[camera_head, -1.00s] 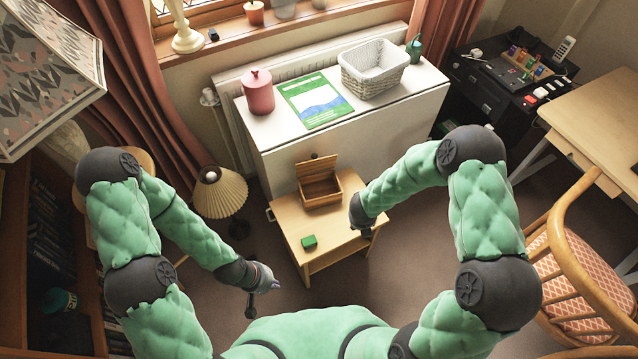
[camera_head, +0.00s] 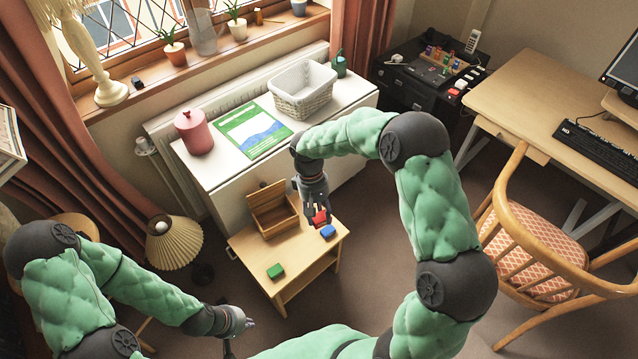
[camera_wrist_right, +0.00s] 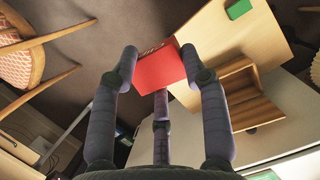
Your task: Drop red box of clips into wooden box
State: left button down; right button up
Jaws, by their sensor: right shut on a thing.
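The red box of clips (camera_head: 320,217) is held in my right gripper (camera_head: 318,212), above the small wooden table (camera_head: 310,262). In the right wrist view the red box (camera_wrist_right: 160,68) sits between the fingers of my right gripper (camera_wrist_right: 160,75). The open wooden box (camera_head: 275,222), lid tilted up at the back, stands on the table just left of my right gripper. The wooden box (camera_wrist_right: 248,98) also shows in the right wrist view, right of the red box and apart from it. My left gripper (camera_head: 245,330) is low at left, away from the table; its fingers are too small to read.
A green box (camera_head: 275,271) and a blue box (camera_head: 328,231) lie on the small table. Behind it a white cabinet carries a red canister (camera_head: 194,132), a green booklet (camera_head: 254,129) and a white basket (camera_head: 302,90). A wooden chair (camera_head: 540,230) stands at right.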

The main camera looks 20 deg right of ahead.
aim_at(283, 215)
jog(key=l+u, duration=0.15)
jog(key=l, duration=1.2)
jog(key=i+j+u, duration=0.15)
jog(key=u, duration=0.35)
jog(key=i+u, duration=0.35)
jog(key=u, duration=0.15)
